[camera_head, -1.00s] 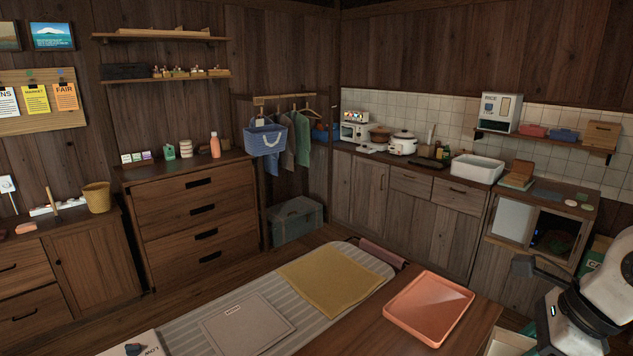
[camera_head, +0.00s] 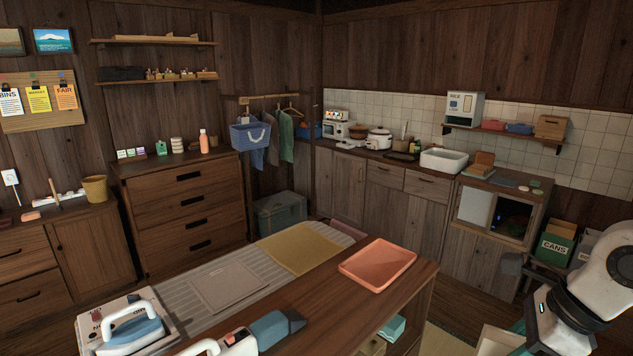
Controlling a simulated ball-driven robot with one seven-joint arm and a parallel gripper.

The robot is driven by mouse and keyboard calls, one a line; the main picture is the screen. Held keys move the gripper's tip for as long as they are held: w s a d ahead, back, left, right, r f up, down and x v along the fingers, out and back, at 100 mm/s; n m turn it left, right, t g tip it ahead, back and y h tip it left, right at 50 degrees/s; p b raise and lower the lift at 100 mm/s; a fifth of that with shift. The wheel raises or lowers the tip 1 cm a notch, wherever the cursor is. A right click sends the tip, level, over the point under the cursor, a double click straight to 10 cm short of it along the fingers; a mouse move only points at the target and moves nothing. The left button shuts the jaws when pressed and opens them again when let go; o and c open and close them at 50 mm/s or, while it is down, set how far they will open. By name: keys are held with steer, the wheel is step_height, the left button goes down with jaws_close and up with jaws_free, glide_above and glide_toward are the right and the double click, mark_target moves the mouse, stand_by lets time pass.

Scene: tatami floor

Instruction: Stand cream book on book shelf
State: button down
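I cannot make out a cream book in this view, and no shelf here is clearly the book shelf. Part of my white and black arm shows at the lower right. The dark grey piece (camera_head: 512,265) at its left end may be my gripper, seen from the side. Its fingers cannot be made out, so I cannot tell whether it is open or shut. It is in front of the kitchen counter, to the right of the wooden table, and no held object is visible.
The wooden table (camera_head: 320,308) fills the lower middle, bearing an orange tray (camera_head: 377,264). An iron (camera_head: 130,330) stands at the lower left by a striped board. Drawers (camera_head: 188,205), a kitchen counter and a green CANS bin (camera_head: 556,246) line the room. Some floor shows right of the table.

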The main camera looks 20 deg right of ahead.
steer(key=shift+w+a+f+n, duration=0.1)
steer(key=shift+w+f+n, duration=0.35)
steer(key=shift+w+n, duration=0.05)
steer(key=shift+w+a+f+n+g+y, duration=0.1)
steer(key=shift+w+f+n+g+y, duration=0.2)
steer(key=shift+n, duration=0.2)
steer(key=w+a+f+n+g+y, duration=0.1)
steer(key=w+a+f+n+g, duration=0.1)
steer(key=w+a+f+n, duration=0.35)
steer(key=w+a+f+n+g, duration=0.3)
steer(key=w+f+n, duration=0.1)
steer(key=f+n, duration=0.35)
steer(key=s+a+f+n+g+h, duration=0.2)
steer(key=s+a+f+n+h, duration=0.1)
steer(key=a+f+n, duration=0.9)
step_height(320, 180, down, 4)
steer(key=shift+f+n+g+h, duration=0.2)
steer(key=shift+n+g+h, duration=0.3)
steer(key=shift+n, duration=0.5)
